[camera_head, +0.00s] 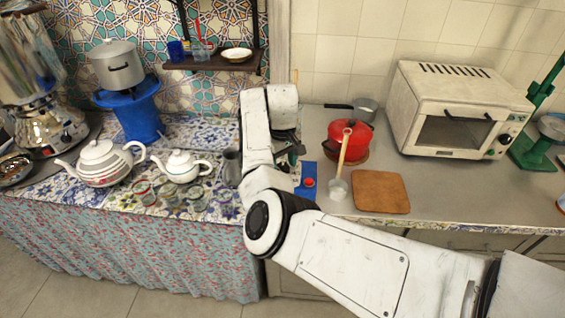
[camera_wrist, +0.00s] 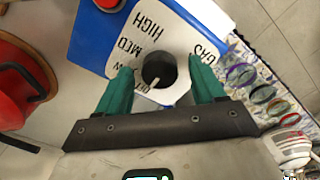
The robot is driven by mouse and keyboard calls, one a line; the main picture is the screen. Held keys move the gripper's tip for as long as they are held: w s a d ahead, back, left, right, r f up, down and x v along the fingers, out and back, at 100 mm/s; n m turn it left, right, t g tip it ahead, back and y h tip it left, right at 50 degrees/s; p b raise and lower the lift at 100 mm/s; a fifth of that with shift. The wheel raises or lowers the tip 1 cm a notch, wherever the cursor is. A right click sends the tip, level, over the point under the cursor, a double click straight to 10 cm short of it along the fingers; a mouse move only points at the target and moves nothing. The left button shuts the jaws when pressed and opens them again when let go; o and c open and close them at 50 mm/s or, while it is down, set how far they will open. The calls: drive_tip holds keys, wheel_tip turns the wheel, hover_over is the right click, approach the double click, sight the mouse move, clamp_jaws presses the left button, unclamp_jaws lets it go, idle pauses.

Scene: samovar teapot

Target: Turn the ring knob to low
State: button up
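The black round knob (camera_wrist: 158,68) sits on a white panel (camera_wrist: 178,28) printed HIGH, MED, a partly hidden word ending in W, and GAS. A pale mark on the knob points to the lower left in the wrist view, past the partly hidden word. My gripper (camera_wrist: 161,72) is open, with one green finger on each side of the knob and a visible gap on both sides. In the head view my gripper (camera_head: 294,150) is over the counter by the blue unit (camera_head: 304,188); the knob is hidden there.
A red pot (camera_head: 345,135) and a ladle stand to the right of the unit, with a cutting board (camera_head: 381,192) beyond. A grey pitcher (camera_head: 232,168), teapots (camera_head: 183,166) and glasses (camera_head: 197,198) are on the left. A white oven (camera_head: 455,110) stands at the back right.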

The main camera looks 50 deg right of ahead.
drive_tip(key=c, duration=1)
drive_tip(key=shift+c, duration=0.2)
drive_tip(key=shift+m, duration=0.3)
drive_tip(key=m+p, duration=0.1)
drive_tip(key=m, duration=0.2)
drive_tip(key=shift+r+m+p, duration=0.1)
drive_tip(key=shift+m+p, duration=0.6)
drive_tip(key=shift+m, duration=1.9)
drive_tip(key=o, duration=1.1)
drive_tip(key=shift+c, duration=0.2)
